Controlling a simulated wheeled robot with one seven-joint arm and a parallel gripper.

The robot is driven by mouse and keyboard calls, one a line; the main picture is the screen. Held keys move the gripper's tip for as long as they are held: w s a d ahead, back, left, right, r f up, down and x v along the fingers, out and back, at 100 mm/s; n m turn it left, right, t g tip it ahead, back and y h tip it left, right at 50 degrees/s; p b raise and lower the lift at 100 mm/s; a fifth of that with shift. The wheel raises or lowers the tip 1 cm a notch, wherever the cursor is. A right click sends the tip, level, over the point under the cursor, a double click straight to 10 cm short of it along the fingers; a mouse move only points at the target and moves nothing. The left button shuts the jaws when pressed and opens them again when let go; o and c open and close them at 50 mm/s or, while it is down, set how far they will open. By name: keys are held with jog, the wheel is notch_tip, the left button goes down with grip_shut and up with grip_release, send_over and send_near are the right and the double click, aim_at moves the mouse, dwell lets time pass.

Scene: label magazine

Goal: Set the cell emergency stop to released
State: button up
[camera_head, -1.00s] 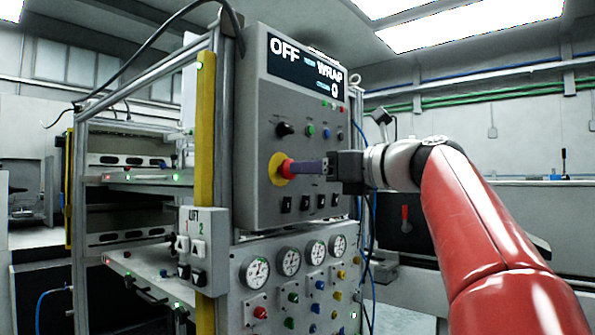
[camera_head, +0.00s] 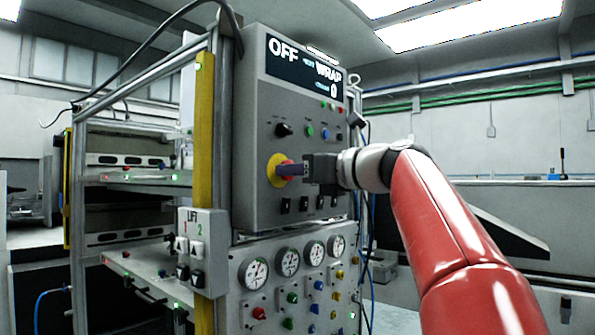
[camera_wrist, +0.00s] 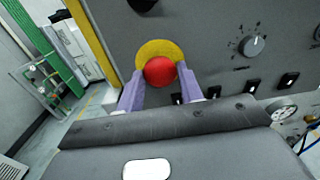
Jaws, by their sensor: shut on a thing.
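The emergency stop is a red mushroom button (camera_wrist: 160,71) on a yellow round plate (camera_wrist: 160,48), on the front of the grey control box. In the head view the yellow plate (camera_head: 274,170) shows, with much of the red button hidden behind my fingers. My gripper (camera_head: 287,171) reaches in from the right. Its two purple fingers (camera_wrist: 161,88) stand on either side of the red button in the wrist view, shut on it. The display (camera_head: 305,65) above reads OFF and WRAP.
A black knob (camera_head: 284,130) and small coloured buttons sit above the stop. A row of black rocker switches (camera_head: 304,204) lies just below it. A panel with gauges (camera_head: 256,272) is underneath, and a LIFT switch box (camera_head: 203,250) stands at the left. Open floor lies to the right.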

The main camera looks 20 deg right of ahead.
grip_shut()
jog(key=shift+p+v, duration=0.35)
jog(key=shift+v, duration=0.45)
jog(key=o, duration=1.1)
grip_release()
jog(key=shift+s+d, duration=0.1)
jog(key=v, duration=0.7)
jog(key=shift+s+d, duration=0.2)
jog(key=shift+s, duration=0.1)
